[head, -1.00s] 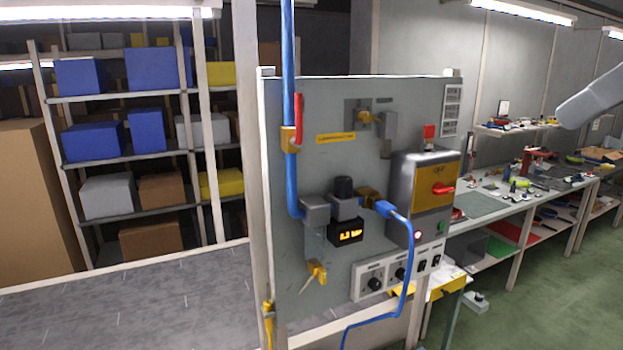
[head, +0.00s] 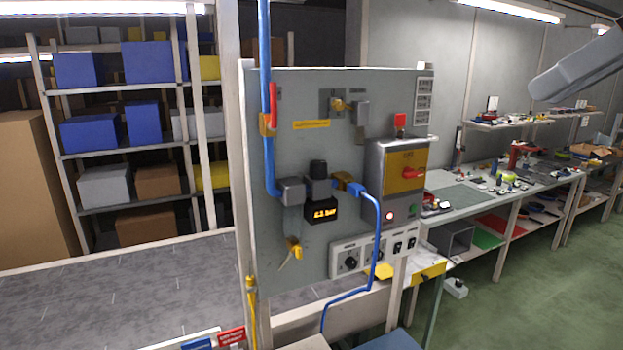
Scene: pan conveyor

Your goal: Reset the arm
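A smooth grey part of my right arm reaches in at the upper right, and its blunt end, my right gripper (head: 545,88), hangs in the air. Its fingers cannot be made out, so I cannot tell whether it is open or shut. Nothing is seen hanging from it. It is well to the right of the grey control panel (head: 290,95) and appears in front of the wall and back shelf. My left gripper is not in view.
The panel carries a blue pipe (head: 265,110), a switch box (head: 385,170) with a red handle, a lit display (head: 325,211) and a blue hose (head: 377,235). A cluttered workbench (head: 465,197) stands at right, a storage rack (head: 120,150) at left.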

